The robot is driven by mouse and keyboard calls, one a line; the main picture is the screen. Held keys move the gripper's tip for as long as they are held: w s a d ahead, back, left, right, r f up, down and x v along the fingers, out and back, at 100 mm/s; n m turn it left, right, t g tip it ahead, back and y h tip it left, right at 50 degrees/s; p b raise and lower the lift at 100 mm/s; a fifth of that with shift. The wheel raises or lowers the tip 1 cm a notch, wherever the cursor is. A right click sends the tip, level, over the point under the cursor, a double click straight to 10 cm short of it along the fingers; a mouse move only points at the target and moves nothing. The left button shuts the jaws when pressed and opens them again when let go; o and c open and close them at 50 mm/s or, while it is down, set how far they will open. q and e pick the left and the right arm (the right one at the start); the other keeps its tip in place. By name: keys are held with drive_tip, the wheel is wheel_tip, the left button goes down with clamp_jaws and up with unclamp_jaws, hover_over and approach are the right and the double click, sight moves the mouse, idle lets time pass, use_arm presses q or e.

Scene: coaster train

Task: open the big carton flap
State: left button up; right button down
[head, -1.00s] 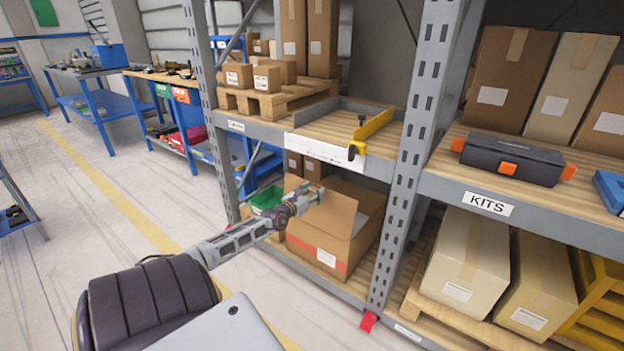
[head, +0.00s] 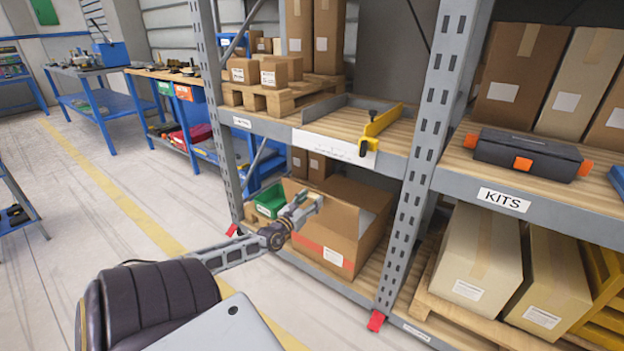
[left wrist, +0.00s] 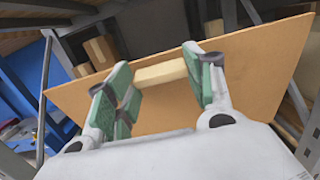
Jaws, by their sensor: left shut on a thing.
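The big carton (head: 352,250) stands on the lower shelf, its top partly open and its inside showing. My left gripper (head: 305,207) is at the carton's near left upper edge, shut on a pale tan block-like tab (left wrist: 160,73). In the left wrist view the gripper (left wrist: 163,82) has its green-padded fingers on both ends of this tab. The tab lies against a broad cardboard panel, the big flap (left wrist: 262,62), which stands raised and tilted. In the head view the arm and gripper hide part of the flap. My right gripper is not in view.
A green bin (head: 269,201) is left of the carton. The rack's perforated upright (head: 418,165) stands close on its right. The upper shelf, with a yellow-sided tray (head: 383,120), hangs above. The floor (head: 110,235) on the left is clear.

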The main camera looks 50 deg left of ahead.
use_arm(q)
drive_tip(key=s+d+f, duration=0.1)
drive_tip(key=s+f, duration=0.3)
drive_tip(key=s, duration=0.1)
drive_tip(key=shift+s+f, duration=0.2)
drive_tip(key=shift+f, duration=0.2)
drive_tip(key=shift+d, duration=0.1)
drive_tip(key=o, duration=1.1)
drive_tip(key=shift+c, duration=0.2)
drive_tip(key=o, duration=0.4)
drive_tip(key=shift+w, duration=0.3)
drive_tip(key=shift+r, duration=0.2)
drive_tip(key=shift+s, duration=0.15)
